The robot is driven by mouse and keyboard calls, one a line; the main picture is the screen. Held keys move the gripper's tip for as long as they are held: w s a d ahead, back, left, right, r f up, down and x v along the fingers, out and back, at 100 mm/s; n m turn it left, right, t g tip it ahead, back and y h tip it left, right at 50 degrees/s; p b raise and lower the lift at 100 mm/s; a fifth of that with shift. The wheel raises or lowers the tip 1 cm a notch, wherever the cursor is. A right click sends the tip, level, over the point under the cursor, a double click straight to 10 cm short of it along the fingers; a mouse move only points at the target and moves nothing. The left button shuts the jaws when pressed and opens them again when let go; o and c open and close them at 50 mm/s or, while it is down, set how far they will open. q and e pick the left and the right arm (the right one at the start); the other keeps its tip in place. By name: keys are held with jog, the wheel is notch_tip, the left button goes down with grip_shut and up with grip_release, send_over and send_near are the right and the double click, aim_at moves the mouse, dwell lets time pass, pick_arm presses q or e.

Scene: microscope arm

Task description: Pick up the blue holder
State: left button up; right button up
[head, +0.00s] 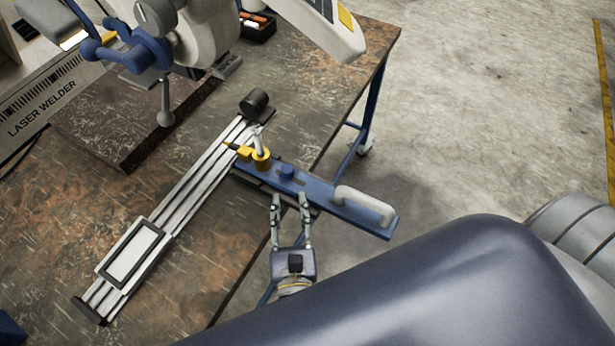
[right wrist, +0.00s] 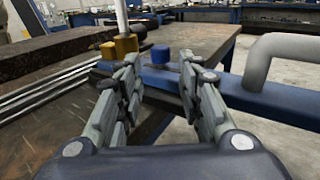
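The blue holder (head: 325,193) is a long flat blue bar with a pale grey handle (head: 365,204) at its right end, a blue knob (head: 287,172) and yellow fittings (head: 261,157) at its left. In the right wrist view the holder (right wrist: 275,103) runs behind the fingers. My right gripper (head: 291,197) is open and empty, its fingertips at the holder's near edge between knob and handle. Whether they touch it is unclear. My left gripper is out of view.
A silver rail (head: 180,205) with a framed plate lies diagonally on the worn table (head: 195,280). A white machine with blue knobs (head: 150,45) stands above a dark slab (head: 110,135). Open floor (head: 480,100) lies to the right.

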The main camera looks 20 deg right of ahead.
aim_at(288, 176)
jog(key=x, duration=0.3)
jog(key=shift+d+r+p, duration=0.15)
jog(key=shift+p, duration=0.2)
jog(key=shift+w+r, duration=0.1)
jog(key=shift+w, duration=0.2)
jog(key=shift+w+d, duration=0.2)
jog(key=shift+w, duration=0.3)
jog(key=p+x, duration=0.1)
jog(key=x, duration=0.3)
jog(key=shift+w+d, duration=0.1)
jog(key=shift+w, duration=0.25)
jog(key=shift+w+d+f, duration=0.1)
jog(key=shift+w+f, duration=0.2)
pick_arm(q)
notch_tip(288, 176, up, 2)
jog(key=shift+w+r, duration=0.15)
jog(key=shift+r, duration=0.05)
pick_arm(e)
jog(key=shift+c, duration=0.5)
jog(key=shift+s, duration=0.1)
grip_shut()
jog(key=shift+r, duration=0.25)
